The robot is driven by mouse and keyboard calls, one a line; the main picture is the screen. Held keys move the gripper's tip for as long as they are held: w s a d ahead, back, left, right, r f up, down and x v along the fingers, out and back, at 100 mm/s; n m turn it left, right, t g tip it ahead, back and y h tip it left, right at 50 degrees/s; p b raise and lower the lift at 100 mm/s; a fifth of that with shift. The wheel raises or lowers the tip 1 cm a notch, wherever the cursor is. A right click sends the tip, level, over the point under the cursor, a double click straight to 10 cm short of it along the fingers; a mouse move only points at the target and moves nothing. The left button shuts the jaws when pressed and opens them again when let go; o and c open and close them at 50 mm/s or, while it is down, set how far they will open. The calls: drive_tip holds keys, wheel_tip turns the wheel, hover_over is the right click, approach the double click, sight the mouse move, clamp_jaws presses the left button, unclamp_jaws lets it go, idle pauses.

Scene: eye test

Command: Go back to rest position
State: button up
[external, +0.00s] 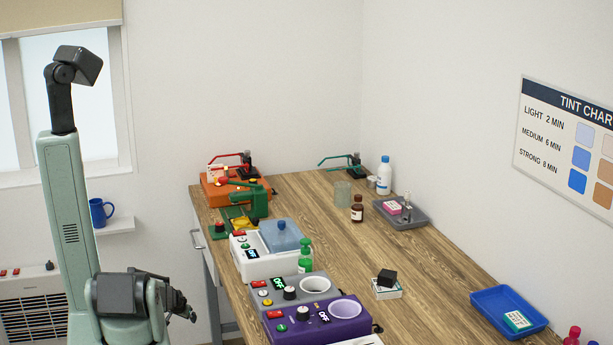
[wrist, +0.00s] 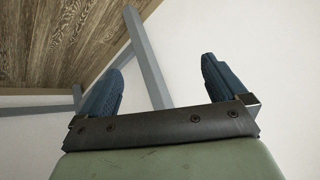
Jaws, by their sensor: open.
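My gripper (external: 188,312) is at the lower left in the external view, beside the left side of the wooden table (external: 330,232) and low, off the tabletop. In the wrist view my gripper (wrist: 160,72) shows two blue fingers spread wide apart. Nothing is between them. Beyond the fingers are a pale floor or wall and grey table legs (wrist: 146,55). A wooden surface (wrist: 60,40) fills the upper left of the wrist view.
Along the table's left side stand a purple device (external: 318,329), a grey device (external: 263,297), a white bath with a blue lid (external: 281,235) and an orange unit (external: 215,192). A blue tray (external: 490,318) is at the right. A blue mug (external: 98,212) stands on a shelf.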

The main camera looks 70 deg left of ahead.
drive_tip(key=w+d+f+m+h, duration=0.2)
drive_tip(key=w+d, duration=0.5)
drive_tip(key=d, duration=0.3)
drive_tip(key=w+d+f+m+h, duration=0.1)
drive_tip(key=w+d+f+h, duration=0.1)
drive_tip(key=w+d, duration=0.6)
drive_tip(key=w+d+m+g+h, duration=0.1)
drive_tip(key=w+d+m+h, duration=0.15)
drive_tip(key=d, duration=1.85)
drive_tip(key=s+d+m+g+h, duration=0.2)
drive_tip(key=s+d+g, duration=0.15)
drive_tip(key=d, duration=1.35)
drive_tip(key=s+d+r+m+g+y, duration=0.1)
drive_tip(key=s+d+r+m+g, duration=0.2)
drive_tip(key=s+d, duration=0.9)
wheel_tip(320, 180, up, 2)
drive_tip(key=shift+d+r+g, duration=0.1)
drive_tip(key=shift+d+g, duration=0.45)
drive_tip(key=shift+d, duration=0.15)
